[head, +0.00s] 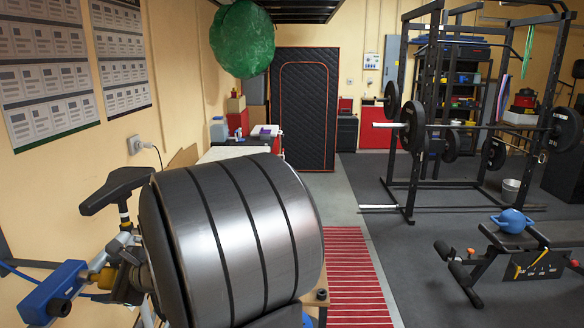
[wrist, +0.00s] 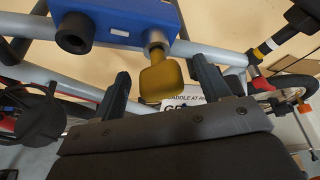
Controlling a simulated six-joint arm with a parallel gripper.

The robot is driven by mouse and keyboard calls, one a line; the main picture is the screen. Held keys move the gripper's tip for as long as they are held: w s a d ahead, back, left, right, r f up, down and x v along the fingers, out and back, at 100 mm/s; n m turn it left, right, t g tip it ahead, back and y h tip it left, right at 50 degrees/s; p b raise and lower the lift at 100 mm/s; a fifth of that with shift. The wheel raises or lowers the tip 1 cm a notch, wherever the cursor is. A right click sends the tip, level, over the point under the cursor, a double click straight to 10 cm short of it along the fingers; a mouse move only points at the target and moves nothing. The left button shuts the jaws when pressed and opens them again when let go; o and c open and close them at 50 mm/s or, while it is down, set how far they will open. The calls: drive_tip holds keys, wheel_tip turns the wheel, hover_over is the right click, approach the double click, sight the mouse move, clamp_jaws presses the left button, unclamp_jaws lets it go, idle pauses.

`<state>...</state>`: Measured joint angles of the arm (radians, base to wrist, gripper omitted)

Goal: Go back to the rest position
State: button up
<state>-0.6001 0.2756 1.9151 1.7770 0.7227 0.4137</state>
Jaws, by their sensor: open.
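My gripper (wrist: 160,72) is open in the wrist view, with its two dark fingers apart. A yellow knob (wrist: 162,82) shows between the fingers, with a visible gap on both sides. How deep it sits between them is hard to tell. The knob hangs from a blue box-shaped clamp (wrist: 118,18). In the head view the blue clamp (head: 52,293) and yellow knob (head: 103,278) are at lower left. My gripper there is dark and partly hidden, close to the knob. My arm fills the middle foreground and covers what lies behind it.
A black bike saddle (head: 117,190) stands just above the clamp, near the left wall. A green bag-like object (head: 243,38) hangs at upper middle. Open floor lies between.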

drive_tip(key=shift+a+f, duration=0.2)
drive_tip(key=shift+a, duration=0.25)
drive_tip(key=shift+d+n+t, duration=0.1)
drive_tip(key=shift+n+t, duration=0.4)
drive_tip(key=shift+n, duration=0.2)
drive_tip(key=v, duration=0.5)
drive_tip(key=shift+s+d, duration=0.15)
drive_tip(key=shift+d, duration=0.2)
drive_tip(key=x, duration=0.6)
drive_tip(key=shift+r, duration=0.2)
drive_tip(key=shift+d+m+g, duration=0.1)
drive_tip(key=shift+m+g, duration=0.3)
drive_tip(key=shift+m, duration=0.3)
drive_tip(key=s+d+r+n, duration=0.1)
drive_tip(key=d+r+n, duration=0.1)
drive_tip(key=d+n, duration=0.4)
drive_tip(key=s+d+r+n, duration=0.1)
drive_tip(key=d+r+n, duration=0.1)
drive_tip(key=d+n, duration=0.4)
drive_tip(key=shift+s+d+r, duration=0.2)
drive_tip(key=shift+d+r, duration=0.2)
